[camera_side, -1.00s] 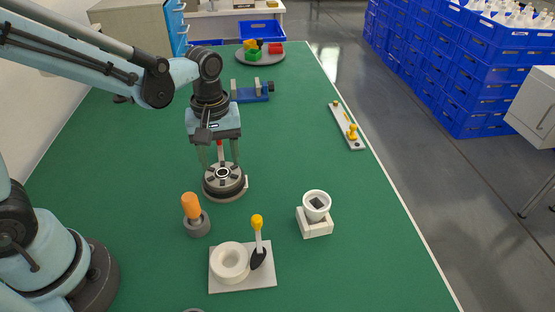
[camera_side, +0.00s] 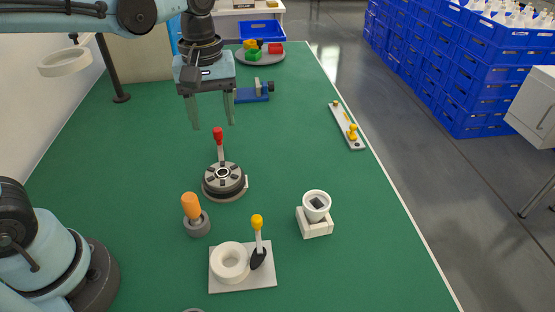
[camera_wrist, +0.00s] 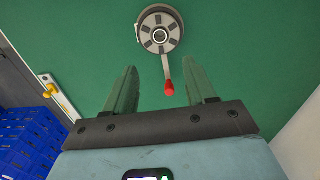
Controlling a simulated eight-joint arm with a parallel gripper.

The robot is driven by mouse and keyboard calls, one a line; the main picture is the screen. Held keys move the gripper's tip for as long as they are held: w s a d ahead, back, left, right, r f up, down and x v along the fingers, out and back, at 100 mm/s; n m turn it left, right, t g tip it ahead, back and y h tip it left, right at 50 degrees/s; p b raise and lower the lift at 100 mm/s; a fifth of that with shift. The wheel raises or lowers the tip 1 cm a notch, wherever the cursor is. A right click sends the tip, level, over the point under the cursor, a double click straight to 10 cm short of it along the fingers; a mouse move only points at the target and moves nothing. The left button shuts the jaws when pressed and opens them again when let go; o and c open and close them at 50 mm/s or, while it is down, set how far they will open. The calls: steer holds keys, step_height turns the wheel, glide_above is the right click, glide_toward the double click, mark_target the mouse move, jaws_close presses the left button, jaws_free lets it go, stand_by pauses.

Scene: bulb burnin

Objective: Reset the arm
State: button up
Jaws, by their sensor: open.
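My gripper (camera_side: 211,126) is open and empty, raised in the air above the green table.
An orange-handled piece in a grey cup (camera_side: 192,207), a plate with a white ring and yellow-tipped lever (camera_side: 257,224), and a white cup on a block (camera_side: 316,205) stand nearer. A blue vise (camera_side: 252,93) is behind.

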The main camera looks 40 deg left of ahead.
steer(key=s+a+f+m+t, duration=0.2)
steer(key=s+m+t, duration=0.3)
steer(key=m, duration=0.5)
steer(key=shift+a+f+t, duration=0.15)
steer(key=shift+a+t, duration=0.65)
steer(key=shift+t, duration=0.3)
